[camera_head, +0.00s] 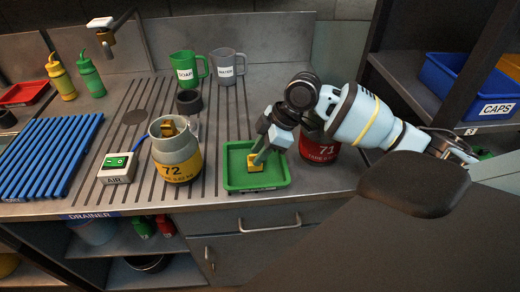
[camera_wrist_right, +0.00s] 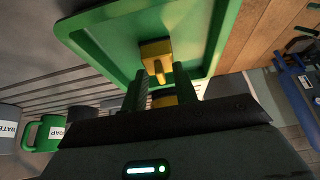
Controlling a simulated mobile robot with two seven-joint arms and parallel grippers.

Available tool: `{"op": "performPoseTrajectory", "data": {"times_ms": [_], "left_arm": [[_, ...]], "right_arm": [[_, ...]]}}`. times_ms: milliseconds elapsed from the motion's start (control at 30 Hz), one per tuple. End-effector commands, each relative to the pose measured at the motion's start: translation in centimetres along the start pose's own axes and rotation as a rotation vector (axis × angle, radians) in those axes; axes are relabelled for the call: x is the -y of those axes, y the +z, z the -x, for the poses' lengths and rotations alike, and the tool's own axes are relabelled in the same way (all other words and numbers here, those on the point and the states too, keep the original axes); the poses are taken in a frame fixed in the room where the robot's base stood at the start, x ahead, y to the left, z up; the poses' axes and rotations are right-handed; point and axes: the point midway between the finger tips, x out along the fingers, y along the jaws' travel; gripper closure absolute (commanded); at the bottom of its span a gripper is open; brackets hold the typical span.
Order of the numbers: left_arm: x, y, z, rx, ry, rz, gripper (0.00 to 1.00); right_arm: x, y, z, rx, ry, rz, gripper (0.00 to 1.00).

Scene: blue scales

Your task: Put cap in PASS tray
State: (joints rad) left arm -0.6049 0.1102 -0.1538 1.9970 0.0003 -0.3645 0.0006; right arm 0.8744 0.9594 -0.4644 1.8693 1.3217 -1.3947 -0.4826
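A green tray (camera_head: 232,180) sits on the metal counter near its front edge; no PASS label shows on it. A yellow cap (camera_head: 255,167) is in the tray; its T-shaped form also shows in the right wrist view (camera_wrist_right: 155,47). My right gripper (camera_head: 260,157) points down into the tray, right at the cap. In the wrist view its two fingers (camera_wrist_right: 163,78) stand apart on either side of the cap's narrow part, with gaps visible. My left gripper is not in view.
A grey canister marked 72 (camera_head: 178,160) with a yellow fitting stands left of the tray. A red canister marked 71 (camera_head: 319,150) stands right, partly behind my arm. Green and grey mugs (camera_head: 184,76) stand behind. A blue CAPS bin (camera_head: 450,82) is at right.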

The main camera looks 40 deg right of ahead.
Motion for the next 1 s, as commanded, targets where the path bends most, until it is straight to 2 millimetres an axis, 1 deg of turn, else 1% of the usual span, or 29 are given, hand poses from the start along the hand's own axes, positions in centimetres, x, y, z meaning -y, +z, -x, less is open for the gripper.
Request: {"op": "performPoseTrajectory", "data": {"times_ms": [267, 367, 467, 800, 900, 1000], "left_arm": [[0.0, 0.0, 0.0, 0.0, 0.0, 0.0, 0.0], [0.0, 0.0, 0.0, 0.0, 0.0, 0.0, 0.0], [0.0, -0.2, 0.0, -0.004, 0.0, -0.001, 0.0], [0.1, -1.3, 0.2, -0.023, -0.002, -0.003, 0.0], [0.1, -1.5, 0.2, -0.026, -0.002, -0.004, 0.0], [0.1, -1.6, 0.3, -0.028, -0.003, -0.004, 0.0]], "right_arm": [[0.0, -0.1, 0.1, -0.001, 0.001, 0.0, 0.71], [-0.1, -0.2, 0.7, -0.001, 0.002, 0.0, 0.71], [-0.1, -0.2, 2.0, 0.0, 0.005, 0.0, 0.71], [-0.1, -0.2, 8.7, 0.001, 0.004, 0.0, 0.71], [-0.1, -0.2, 10.2, 0.0, 0.004, 0.0, 0.71], [0.0, -0.2, 11.3, 0.0, 0.001, 0.0, 0.71]]}}
